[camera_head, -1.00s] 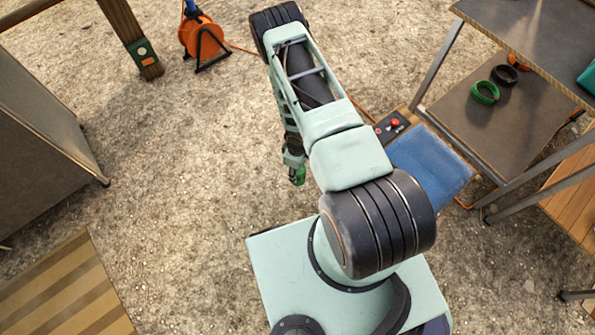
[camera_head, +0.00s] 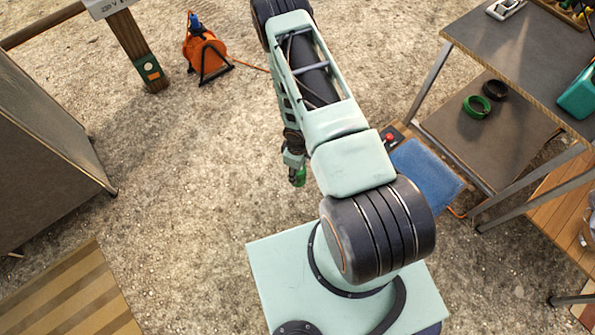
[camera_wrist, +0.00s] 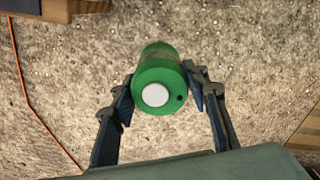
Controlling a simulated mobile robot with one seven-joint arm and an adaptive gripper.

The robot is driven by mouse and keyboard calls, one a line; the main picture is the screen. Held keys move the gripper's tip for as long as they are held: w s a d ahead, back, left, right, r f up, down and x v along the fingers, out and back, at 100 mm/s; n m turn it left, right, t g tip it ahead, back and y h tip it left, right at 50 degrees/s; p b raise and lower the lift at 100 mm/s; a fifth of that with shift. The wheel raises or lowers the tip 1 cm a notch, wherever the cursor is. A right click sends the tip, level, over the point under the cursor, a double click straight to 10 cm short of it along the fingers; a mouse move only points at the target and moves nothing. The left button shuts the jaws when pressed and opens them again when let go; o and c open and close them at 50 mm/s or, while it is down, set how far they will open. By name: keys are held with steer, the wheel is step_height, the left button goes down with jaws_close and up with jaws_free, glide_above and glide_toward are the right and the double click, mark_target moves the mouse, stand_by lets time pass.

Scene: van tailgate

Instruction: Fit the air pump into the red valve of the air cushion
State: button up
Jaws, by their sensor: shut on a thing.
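My gripper (camera_wrist: 158,92) is shut on a green cylinder with a white round end, which I take to be the air pump (camera_wrist: 161,68). The pump shows between the two fingers in the wrist view, with bare ground behind it. In the head view the green pump (camera_head: 300,177) hangs below my arm, left of a blue cushion (camera_head: 428,174) and apart from it. The cushion lies low, beside the workbench. A small red part (camera_head: 390,137) shows at its far edge on a dark piece; I cannot tell whether it is the valve. My arm hides part of that area.
A workbench (camera_head: 506,50) with a lower shelf stands at right; green and black rings (camera_head: 477,106) lie on the shelf. An orange cable reel (camera_head: 205,55) stands far left, its cable running over the ground. A grey cabinet (camera_head: 45,150) and striped mat (camera_head: 70,295) are at left.

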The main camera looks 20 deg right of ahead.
steer(key=shift+d, duration=0.1)
steer(key=w+d+b, duration=0.2)
steer(key=d+b, duration=0.6)
steer(key=d, duration=2.2)
steer(key=shift+w, duration=0.35)
steer(key=shift+r, duration=0.1)
